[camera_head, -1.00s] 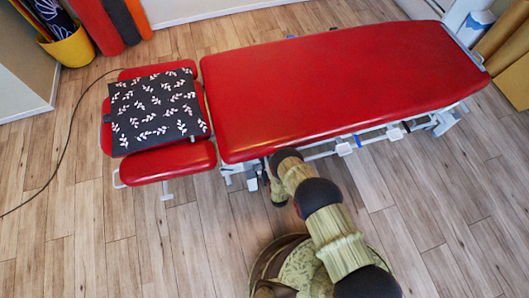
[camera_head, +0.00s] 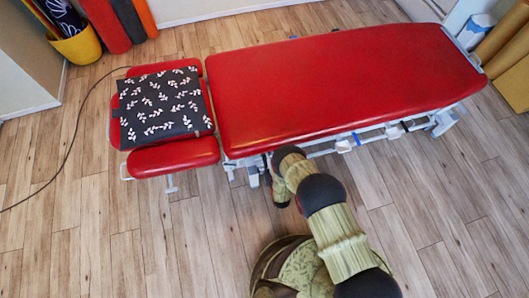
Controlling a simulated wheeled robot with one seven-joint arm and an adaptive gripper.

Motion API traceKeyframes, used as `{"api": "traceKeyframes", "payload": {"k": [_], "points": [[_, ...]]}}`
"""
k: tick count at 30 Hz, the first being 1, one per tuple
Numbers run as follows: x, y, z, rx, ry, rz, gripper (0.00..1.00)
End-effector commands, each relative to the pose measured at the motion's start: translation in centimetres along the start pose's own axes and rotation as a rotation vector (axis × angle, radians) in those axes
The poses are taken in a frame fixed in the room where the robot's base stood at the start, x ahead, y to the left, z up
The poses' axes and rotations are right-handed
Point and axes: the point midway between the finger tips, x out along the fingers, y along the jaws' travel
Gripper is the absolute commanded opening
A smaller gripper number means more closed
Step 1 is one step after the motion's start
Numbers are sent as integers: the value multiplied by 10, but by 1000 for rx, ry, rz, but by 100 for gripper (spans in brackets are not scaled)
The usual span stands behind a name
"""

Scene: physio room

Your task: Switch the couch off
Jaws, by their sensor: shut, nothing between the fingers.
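The couch (camera_head: 340,85) is a long red treatment table on a light metal frame, running from the left to the upper right in the head view. Its separate red head section (camera_head: 175,156) is at the left, with a dark leaf-patterned cushion (camera_head: 165,105) on it. My arm reaches up from the bottom to the couch's near long edge and bends down there. My gripper is not distinguishable; the arm and couch edge hide that spot. No switch or indicator can be made out. Parts of the frame under the near edge show, with a small blue piece (camera_head: 357,139).
A dark cable (camera_head: 72,150) runs over the wooden floor (camera_head: 110,240) left of the couch. A yellow bin (camera_head: 78,45) and upright rolls (camera_head: 103,22) stand at the upper left. Tan rolls (camera_head: 505,45) stand at the upper right. The floor in front is clear.

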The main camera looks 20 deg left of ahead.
Motion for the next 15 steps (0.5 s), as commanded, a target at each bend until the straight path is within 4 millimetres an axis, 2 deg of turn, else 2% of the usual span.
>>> {"api": "traceKeyframes", "payload": {"k": [1, 6, 10, 15], "points": [[-10, 0, -1, 0, -4, 0, 0], [-38, -2, -1, 0, -3, 0, 0], [-51, -2, 0, 0, -2, 0, 0], [-58, -2, 0, 0, -1, 0, 0]]}}
